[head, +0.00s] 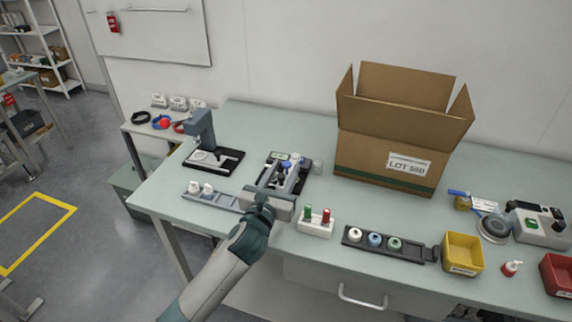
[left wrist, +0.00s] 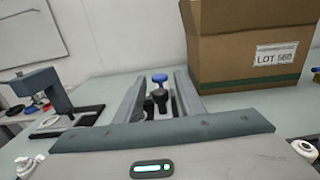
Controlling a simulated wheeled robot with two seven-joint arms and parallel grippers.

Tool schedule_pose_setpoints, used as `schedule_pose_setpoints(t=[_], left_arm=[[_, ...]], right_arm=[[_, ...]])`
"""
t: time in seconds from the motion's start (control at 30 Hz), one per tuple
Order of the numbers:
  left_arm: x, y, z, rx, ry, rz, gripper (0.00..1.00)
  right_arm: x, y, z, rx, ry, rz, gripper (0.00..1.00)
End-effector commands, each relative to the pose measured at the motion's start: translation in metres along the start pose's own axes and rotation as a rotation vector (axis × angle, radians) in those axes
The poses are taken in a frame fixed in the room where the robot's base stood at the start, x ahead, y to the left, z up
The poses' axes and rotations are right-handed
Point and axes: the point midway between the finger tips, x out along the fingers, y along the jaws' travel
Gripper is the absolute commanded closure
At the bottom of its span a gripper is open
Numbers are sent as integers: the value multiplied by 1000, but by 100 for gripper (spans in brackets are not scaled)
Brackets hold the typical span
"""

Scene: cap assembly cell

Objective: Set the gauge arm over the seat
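A dark fixture (head: 303,185) with a small greenish display (head: 280,156) and a blue knob (head: 287,164) stands on the bench, behind and partly under my left gripper (head: 282,174). I take it for the gauge. In the left wrist view, the blue knob (left wrist: 159,78) and dark posts (left wrist: 158,98) show in the gap between my two grey fingers (left wrist: 158,88). The fingers are apart, with nothing clearly held. I cannot tell whether they touch the fixture. The gauge arm's angle and the seat cannot be made out behind my gripper. My right gripper is not in view.
A grey press-like stand (head: 203,128) is on the left. A rail with white caps (head: 208,190), a block with green and red pegs (head: 316,222) and a black tray of spools (head: 388,258) line the front. A large open carton (head: 380,150) stands behind; a yellow bin (head: 462,254) is right.

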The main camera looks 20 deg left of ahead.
Motion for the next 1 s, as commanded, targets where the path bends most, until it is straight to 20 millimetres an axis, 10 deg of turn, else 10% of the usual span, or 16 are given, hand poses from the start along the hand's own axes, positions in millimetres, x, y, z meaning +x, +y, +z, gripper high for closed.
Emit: schedule_pose_setpoints(t=[0.53, 0.7, 1.0], left_arm=[[19, 0, 0, 0, 0, 0, 65], [18, 0, 0, 0, 0, 0, 100], [18, 1, 0, 1, 0, -6, 100]], right_arm=[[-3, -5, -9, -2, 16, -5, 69], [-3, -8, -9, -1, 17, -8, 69], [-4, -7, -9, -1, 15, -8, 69]])
